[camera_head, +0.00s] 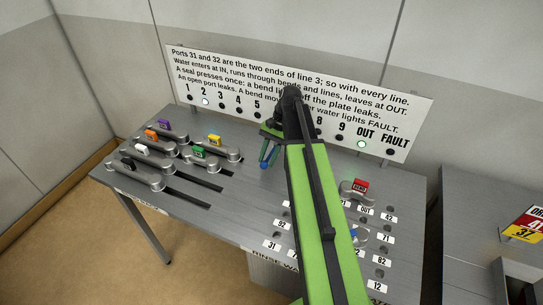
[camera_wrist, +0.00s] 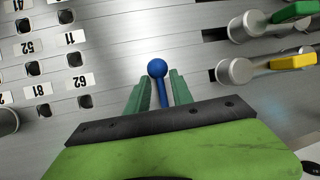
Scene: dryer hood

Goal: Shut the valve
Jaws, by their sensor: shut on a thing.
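The valve shows as a blue ball-ended lever (camera_wrist: 157,68), its stem running down between my fingers in the wrist view. In the head view its blue ball (camera_head: 264,165) shows just below my fingers, over the metal bench top. My gripper (camera_head: 268,152) is shut on this lever; its green fingers flank the stem in the wrist view (camera_wrist: 157,95). The ball sticks out beyond the fingertips. The lever's base is hidden. On the sign board (camera_head: 175,58), the lamp under 2 (camera_head: 205,101) is lit white and the OUT lamp (camera_head: 361,143) is lit green. The FAULT lamp (camera_head: 390,152) is dark.
Several bends with coloured handles, among them a yellow one (camera_head: 215,139) and a green one (camera_head: 200,152), lie in the slotted rack at left. A red-handled bend (camera_head: 360,187) sits among numbered ports at right. My arm hides part of the port plate. A side bench (camera_head: 470,200) stands far right.

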